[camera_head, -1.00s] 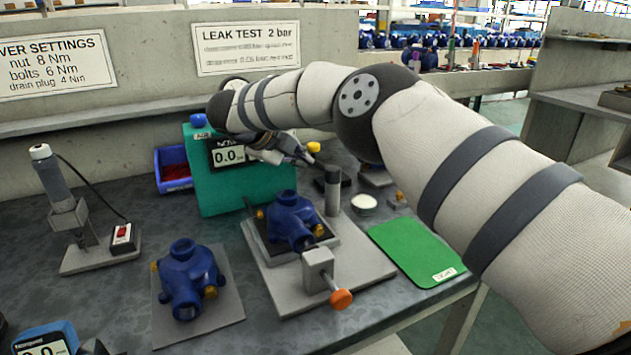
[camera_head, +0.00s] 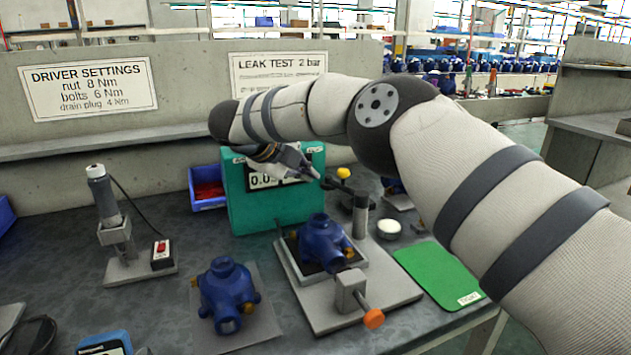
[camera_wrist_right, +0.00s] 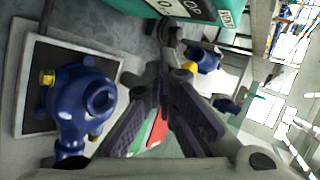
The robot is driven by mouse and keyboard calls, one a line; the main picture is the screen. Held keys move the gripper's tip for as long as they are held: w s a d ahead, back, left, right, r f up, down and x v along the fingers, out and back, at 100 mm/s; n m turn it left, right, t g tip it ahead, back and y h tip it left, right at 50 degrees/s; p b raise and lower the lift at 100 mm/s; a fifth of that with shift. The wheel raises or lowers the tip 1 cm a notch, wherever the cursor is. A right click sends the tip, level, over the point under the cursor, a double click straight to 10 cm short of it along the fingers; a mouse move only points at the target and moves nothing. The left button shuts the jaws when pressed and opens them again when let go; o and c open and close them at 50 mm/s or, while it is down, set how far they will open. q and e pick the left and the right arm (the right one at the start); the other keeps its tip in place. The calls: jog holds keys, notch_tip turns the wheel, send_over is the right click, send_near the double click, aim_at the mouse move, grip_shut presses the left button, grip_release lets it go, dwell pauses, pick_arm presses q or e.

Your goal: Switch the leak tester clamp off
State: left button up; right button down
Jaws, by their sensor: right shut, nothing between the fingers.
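The leak tester is a teal box (camera_head: 240,205) with a display, partly hidden behind my right arm. In front of it a grey fixture plate (camera_head: 318,322) bears a blue pump housing (camera_head: 323,243), which also shows in the wrist view (camera_wrist_right: 85,100). At the plate's front is a grey block (camera_head: 350,290) with an orange knob (camera_head: 374,318). At its back stands a grey post (camera_head: 360,220) with a dark top and a yellow knob (camera_head: 343,173) near it. My right gripper (camera_head: 316,177) is shut and empty, just left of the yellow knob, apparently apart. My left gripper is out of view.
A second blue pump (camera_head: 227,290) stands on a mat at left front. A driver in a stand (camera_head: 107,210) and a red switch (camera_head: 162,250) are further left. A green mat (camera_head: 440,275) and white dish (camera_head: 389,228) lie right. A blue bin (camera_head: 207,190) is behind.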

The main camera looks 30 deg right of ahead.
jog(key=v, duration=0.5)
jog(key=shift+w+a+r, duration=0.2)
jog(key=shift+a+r, duration=0.05)
jog(key=shift+r, duration=0.05)
